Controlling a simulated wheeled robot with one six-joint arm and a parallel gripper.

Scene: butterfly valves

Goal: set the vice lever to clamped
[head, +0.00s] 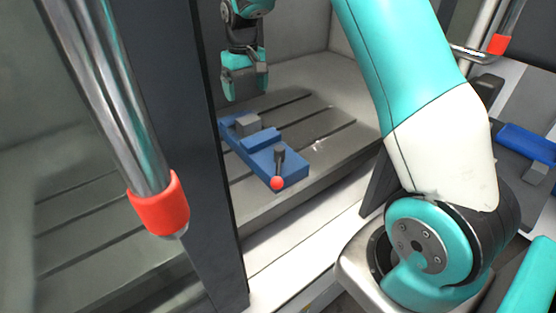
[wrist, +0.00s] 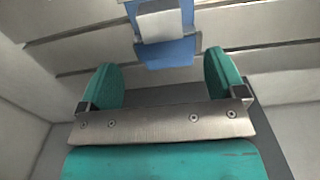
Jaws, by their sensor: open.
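A blue vice (head: 262,144) lies on a grey slotted table (head: 335,150). Its lever (head: 279,157) is a short dark bar at the near end of the vice. A red ball knob (head: 277,183) at its end points toward the front. My gripper (head: 244,98) hangs above and behind the vice, apart from the lever. In the wrist view my gripper (wrist: 161,80) is open and empty, its two teal fingers wide apart. That view also shows part of the blue vice (wrist: 165,53) and its grey block (wrist: 160,26) ahead of the fingers. The lever cannot be seen there.
The table sits inside a machine enclosure with pale walls. A dark door frame (head: 200,130) and a metal handle with a red end (head: 158,203) stand at the left. A blue object (head: 527,141) lies outside at the far right. The table right of the vice is clear.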

